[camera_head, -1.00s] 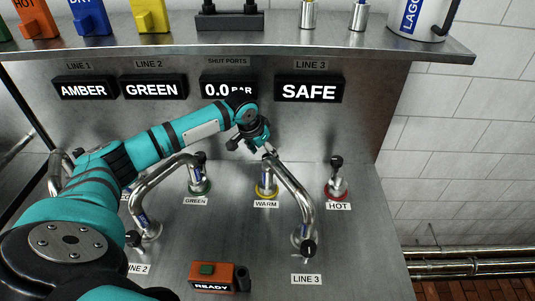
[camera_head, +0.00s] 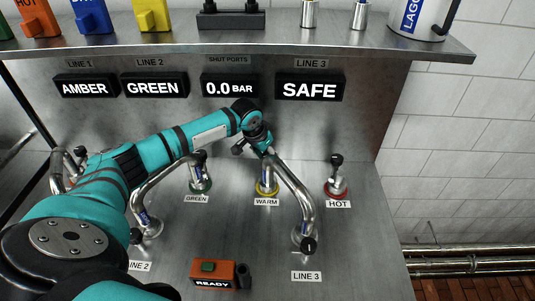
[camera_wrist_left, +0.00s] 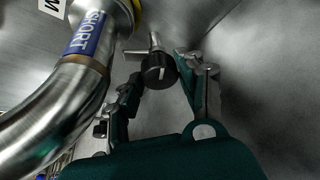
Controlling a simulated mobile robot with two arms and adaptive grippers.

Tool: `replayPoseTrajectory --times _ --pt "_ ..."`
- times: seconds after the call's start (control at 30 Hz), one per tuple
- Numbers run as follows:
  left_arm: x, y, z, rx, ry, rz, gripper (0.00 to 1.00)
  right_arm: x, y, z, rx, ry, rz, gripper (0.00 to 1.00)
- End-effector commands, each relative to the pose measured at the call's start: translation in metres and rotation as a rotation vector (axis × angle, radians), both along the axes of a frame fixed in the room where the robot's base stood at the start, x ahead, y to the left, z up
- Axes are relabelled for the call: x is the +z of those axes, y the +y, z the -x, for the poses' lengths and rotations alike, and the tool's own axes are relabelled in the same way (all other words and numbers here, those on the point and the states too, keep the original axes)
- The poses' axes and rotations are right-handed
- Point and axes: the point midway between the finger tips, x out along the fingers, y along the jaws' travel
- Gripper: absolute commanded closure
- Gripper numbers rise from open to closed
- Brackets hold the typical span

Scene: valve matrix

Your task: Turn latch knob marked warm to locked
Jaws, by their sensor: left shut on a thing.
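The port labelled WARM (camera_head: 266,202) has a yellow ring (camera_head: 264,193) on the steel panel. A bent steel pipe (camera_head: 299,190) runs from it to the LINE 3 port. My left gripper (camera_head: 262,147) is at the pipe's upper end, above the WARM label, and mostly hides the latch knob there. In the left wrist view a black round knob (camera_wrist_left: 158,72) on a metal stem sits between the fingers of my left gripper (camera_wrist_left: 162,78), which is shut on it. The knob's marking cannot be read. My right gripper is out of view.
The HOT port (camera_head: 336,190) with a red ring stands to the right, with no pipe. Another pipe (camera_head: 155,185) joins GREEN and LINE 2. An orange READY box (camera_head: 214,274) is at the front. A shelf (camera_head: 250,45) overhangs the displays.

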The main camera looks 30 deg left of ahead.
Motion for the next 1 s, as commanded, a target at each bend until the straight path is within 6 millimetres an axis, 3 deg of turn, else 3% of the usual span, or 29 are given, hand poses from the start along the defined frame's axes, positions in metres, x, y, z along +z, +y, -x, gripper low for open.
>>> replayPoseTrajectory --times 0.37,1.0 --pt "0.001 0.000 0.000 -0.061 0.000 0.003 0.94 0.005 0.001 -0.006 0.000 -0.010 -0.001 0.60" --pt "0.000 0.001 -0.001 -0.453 -0.002 0.004 0.94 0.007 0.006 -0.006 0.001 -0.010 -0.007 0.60"
